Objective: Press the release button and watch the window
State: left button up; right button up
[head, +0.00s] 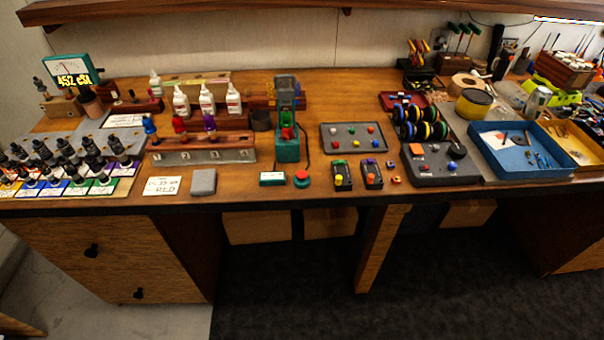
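A red dome button (302,176) on a teal base sits near the front edge of the bench, and it looks like the release button. A teal upright device (288,150) stands behind it, with a grey top and a dark opening (287,117) that may be the window. Something red and green shows low in that opening, too small to make out. A dark cable runs from the device toward the button. A small teal box with a pale face (272,178) lies left of the button. Neither of my grippers is in view, and nothing touches the button.
A wooden block with numbered slots (200,156) and coloured figures stands to the left. A grey block (203,182) and small black button boxes (342,176) flank the button along the front edge. A grey panel with coloured knobs (345,146) lies behind right. Blue tray (490,168) is far right.

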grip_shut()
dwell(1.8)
